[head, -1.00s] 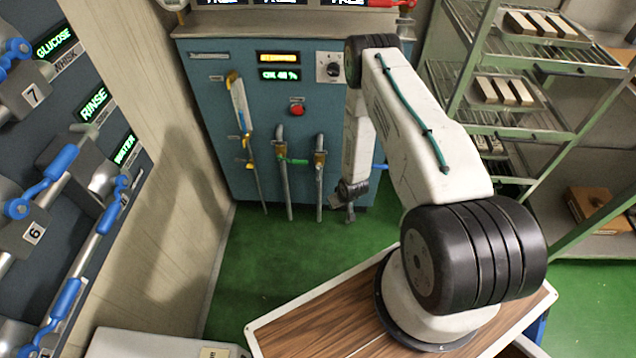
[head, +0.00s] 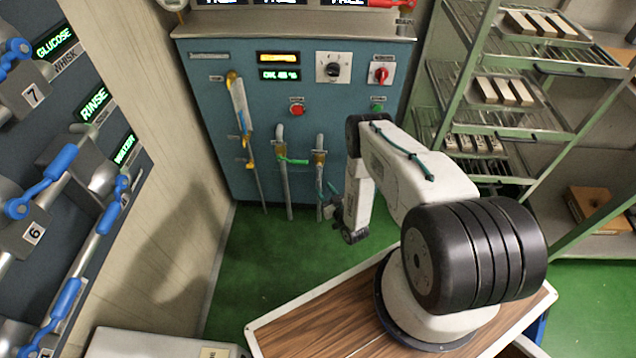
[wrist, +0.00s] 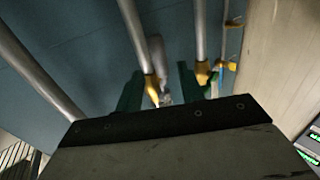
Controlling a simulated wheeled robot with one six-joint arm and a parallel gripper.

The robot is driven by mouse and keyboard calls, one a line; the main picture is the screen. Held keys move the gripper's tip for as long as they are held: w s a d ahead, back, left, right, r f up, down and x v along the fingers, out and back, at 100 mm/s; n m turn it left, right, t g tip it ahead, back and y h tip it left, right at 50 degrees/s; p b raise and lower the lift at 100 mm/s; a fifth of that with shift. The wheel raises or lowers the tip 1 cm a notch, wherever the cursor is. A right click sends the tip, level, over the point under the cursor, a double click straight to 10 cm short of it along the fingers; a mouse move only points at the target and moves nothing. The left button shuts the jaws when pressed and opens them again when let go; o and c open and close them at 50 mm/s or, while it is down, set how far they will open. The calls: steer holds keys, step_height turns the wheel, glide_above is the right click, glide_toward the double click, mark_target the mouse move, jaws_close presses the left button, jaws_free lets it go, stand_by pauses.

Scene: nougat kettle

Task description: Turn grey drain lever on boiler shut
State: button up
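The boiler (head: 225,120) is the blue cabinet with vertical pipes on its front. The right pipe (head: 319,200) carries a brass valve (head: 319,157); this valve also shows in the wrist view (wrist: 151,88). A blurred grey lever (wrist: 157,58) appears beside that pipe in the wrist view, running roughly along it. My gripper (head: 329,200) is low by the right pipe. In the wrist view its two green fingers (wrist: 159,87) stand apart, with the valve and grey fitting between them in the picture. Contact cannot be told. In the head view the lever is hard to separate from the pipe.
A green lever (head: 292,161) sits on the neighbouring pipe, and yellow levers (head: 246,143) are further left. A red button (head: 297,110) and a red knob (head: 381,73) are higher on the boiler. A rack (head: 465,90) stands at right. Green floor (head: 270,250) is open in front.

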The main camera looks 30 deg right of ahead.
mark_target(320, 184)
steer(key=shift+w+a, duration=0.1)
steer(key=shift+w, duration=2.7)
jaws_close()
